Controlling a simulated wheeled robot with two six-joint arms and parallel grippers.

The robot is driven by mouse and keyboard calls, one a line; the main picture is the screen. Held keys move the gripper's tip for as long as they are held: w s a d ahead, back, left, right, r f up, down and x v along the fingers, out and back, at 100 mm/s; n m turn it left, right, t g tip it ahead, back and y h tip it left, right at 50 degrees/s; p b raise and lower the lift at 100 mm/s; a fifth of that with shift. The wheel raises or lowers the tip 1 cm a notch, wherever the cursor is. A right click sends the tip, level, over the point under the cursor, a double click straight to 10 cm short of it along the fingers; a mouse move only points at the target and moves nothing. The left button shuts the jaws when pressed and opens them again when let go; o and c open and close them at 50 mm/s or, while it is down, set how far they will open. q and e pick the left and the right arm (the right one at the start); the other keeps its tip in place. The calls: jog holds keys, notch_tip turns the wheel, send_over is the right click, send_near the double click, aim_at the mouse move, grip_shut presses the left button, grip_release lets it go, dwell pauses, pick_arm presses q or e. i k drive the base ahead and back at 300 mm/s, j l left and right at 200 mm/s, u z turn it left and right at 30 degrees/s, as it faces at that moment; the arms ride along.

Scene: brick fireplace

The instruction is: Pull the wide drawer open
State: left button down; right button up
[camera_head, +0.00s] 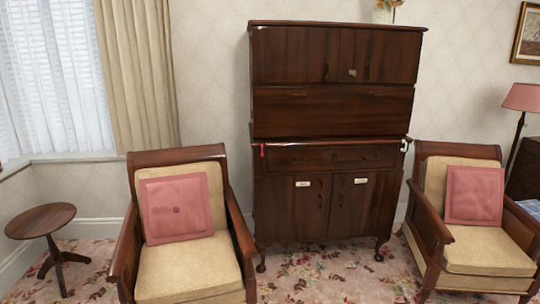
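A tall dark wooden cabinet (335,70) stands against the wall in the middle of the head view. Below its two upper doors is a wide flat front panel (335,112) with small handles near its top edge; it looks flush. Under that, at mid height, is a drawer row (330,158) with handles, also looking shut. I cannot tell for sure which front is the wide drawer. Two lower doors (325,205) with small pale labels are closed. Neither of my grippers is in view.
A wooden armchair with a pink cushion (178,208) stands left of the cabinet and another (473,195) stands right. A small round table (41,221) is far left. Floral carpet (335,272) is clear between the chairs. Flowers (388,8) stand on top of the cabinet.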

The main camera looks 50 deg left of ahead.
aim_at(335, 157)
jog(key=i+j+u, duration=0.15)
jog(key=j+u, duration=0.2)
jog(key=i+j+u, duration=0.45)
jog(key=j+u, duration=0.2)
jog(key=i+j, duration=0.45)
jog(key=j, duration=0.15)
jog(key=i+l+z, duration=0.15)
jog(key=i+l, duration=0.15)
jog(key=i+l+z, duration=0.1)
jog(key=i+l, duration=0.15)
jog(key=i, duration=0.3)
jog(key=i+l+z, duration=0.15)
jog(key=i, duration=0.25)
